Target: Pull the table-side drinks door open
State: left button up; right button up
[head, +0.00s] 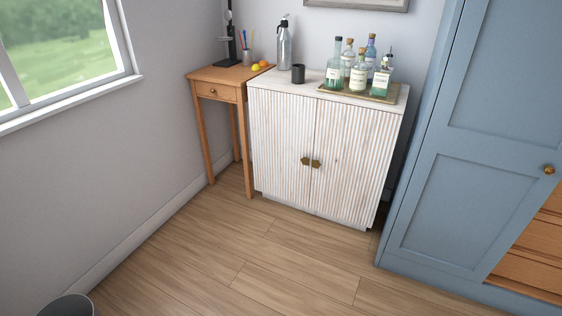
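A white ribbed drinks cabinet (328,150) stands against the back wall with two doors, both closed. The table-side drinks door (281,146) is its left door, next to the small wooden table (232,74). The right door (351,165) meets it at a seam in the middle. A dark brass pull (305,160) sits on the left door at the seam, with a matching pull (316,164) on the right door. Neither of my grippers is in the head view.
Several bottles stand on a tray (329,93) on the cabinet, with a dark cup (298,74) and steel flask (284,47) beside it. A blue cupboard (454,180) stands to the right. The wooden floor (240,260) before the cabinet is clear; a dark bin (68,306) is at bottom left.

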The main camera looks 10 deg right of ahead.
aim_at(283, 125)
jog(key=u, duration=0.55)
jog(key=i, duration=2.05)
jog(key=z, duration=0.25)
jog(key=i, duration=1.35)
jog(key=z, duration=1.75)
jog(key=i, duration=0.6)
jog(key=z, duration=0.55)
